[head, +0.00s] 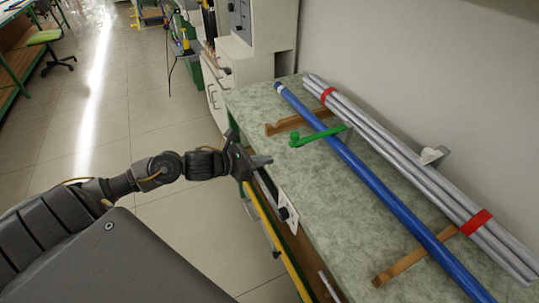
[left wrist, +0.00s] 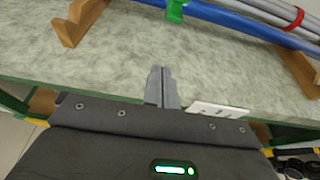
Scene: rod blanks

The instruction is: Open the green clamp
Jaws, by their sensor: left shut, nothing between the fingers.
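The green clamp (head: 319,136) lies as a bar across the blue rod (head: 362,175) on the bench, with a rounded knob at its left end. Part of the clamp also shows at the top edge of the left wrist view (left wrist: 176,9); the rest is cut off there. The blue rod rests on wooden supports. My left gripper (head: 262,161) is shut and empty at the bench's front edge, to the left of and apart from the clamp. Its closed fingers show in the left wrist view (left wrist: 162,88). My right gripper is not in view.
A bundle of grey rods (head: 400,155) with red bands lies behind the blue rod, near the wall. Wooden supports (head: 415,256) stand on the bench (head: 320,200). The bench top before the blue rod is clear.

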